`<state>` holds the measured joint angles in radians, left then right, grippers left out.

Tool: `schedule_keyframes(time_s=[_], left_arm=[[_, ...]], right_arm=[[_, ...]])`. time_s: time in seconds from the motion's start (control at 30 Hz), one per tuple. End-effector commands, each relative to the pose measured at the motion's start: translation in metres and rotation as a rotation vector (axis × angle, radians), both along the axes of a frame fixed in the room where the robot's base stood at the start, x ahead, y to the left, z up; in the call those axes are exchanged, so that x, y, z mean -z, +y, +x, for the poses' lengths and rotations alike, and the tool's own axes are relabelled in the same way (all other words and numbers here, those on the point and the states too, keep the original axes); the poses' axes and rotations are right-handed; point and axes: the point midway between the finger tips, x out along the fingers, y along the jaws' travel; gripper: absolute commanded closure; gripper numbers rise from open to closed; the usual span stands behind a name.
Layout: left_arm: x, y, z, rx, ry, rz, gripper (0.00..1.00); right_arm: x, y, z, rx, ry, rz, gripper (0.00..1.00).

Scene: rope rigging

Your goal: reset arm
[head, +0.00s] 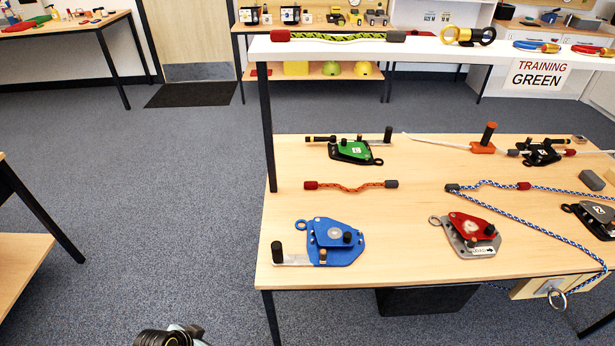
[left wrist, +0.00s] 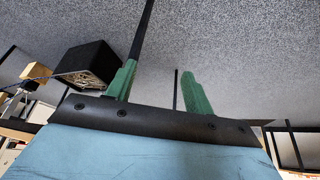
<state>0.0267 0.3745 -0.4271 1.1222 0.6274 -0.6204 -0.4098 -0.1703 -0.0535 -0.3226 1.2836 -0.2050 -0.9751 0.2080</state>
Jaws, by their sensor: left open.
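My left gripper (left wrist: 160,72) shows in the left wrist view, with its two green fingers spread apart and nothing between them. Beyond the fingers there is grey carpet, and a dark table leg runs close to the left finger. In the head view neither gripper can be seen; a dark rounded piece of my own body shows at the bottom edge. My right gripper is in neither view.
The wooden table (head: 400,222) holds a blue device (head: 325,241), a red device (head: 472,228), a green device (head: 352,150) and ropes. A white shelf (head: 350,49) rises behind. A black bin (left wrist: 88,66) stands underneath. Open carpet (head: 150,200) lies left.

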Motion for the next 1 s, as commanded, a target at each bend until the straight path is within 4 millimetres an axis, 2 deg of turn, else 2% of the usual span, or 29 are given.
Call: schedule_keyframes(time_s=[0.03, 0.1, 0.17, 0.2, 0.3, 0.43, 0.5, 0.6, 1.0], left_arm=[[0.017, 0.004, -0.039, -0.061, 0.048, 0.024, 0.48], [0.040, 0.009, -0.087, -0.130, 0.095, 0.061, 0.48], [0.056, 0.011, -0.131, -0.175, 0.137, 0.089, 0.48], [0.064, 0.010, -0.160, -0.198, 0.161, 0.104, 0.48], [0.077, 0.004, -0.226, -0.237, 0.221, 0.129, 0.48], [0.082, -0.007, -0.289, -0.262, 0.277, 0.143, 0.48], [0.083, -0.011, -0.310, -0.268, 0.295, 0.146, 0.48], [0.084, -0.015, -0.327, -0.270, 0.310, 0.146, 0.48], [0.085, -0.015, -0.330, -0.270, 0.313, 0.147, 0.48]], right_arm=[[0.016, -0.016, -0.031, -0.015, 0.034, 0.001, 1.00], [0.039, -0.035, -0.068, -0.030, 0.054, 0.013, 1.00], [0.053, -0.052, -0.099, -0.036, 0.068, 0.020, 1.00], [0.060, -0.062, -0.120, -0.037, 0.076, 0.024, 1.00], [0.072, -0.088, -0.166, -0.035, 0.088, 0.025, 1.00], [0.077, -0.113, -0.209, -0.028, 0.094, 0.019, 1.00], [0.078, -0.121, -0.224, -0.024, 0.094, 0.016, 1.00], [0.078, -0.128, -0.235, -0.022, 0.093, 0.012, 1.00], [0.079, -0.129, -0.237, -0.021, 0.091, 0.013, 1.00]])
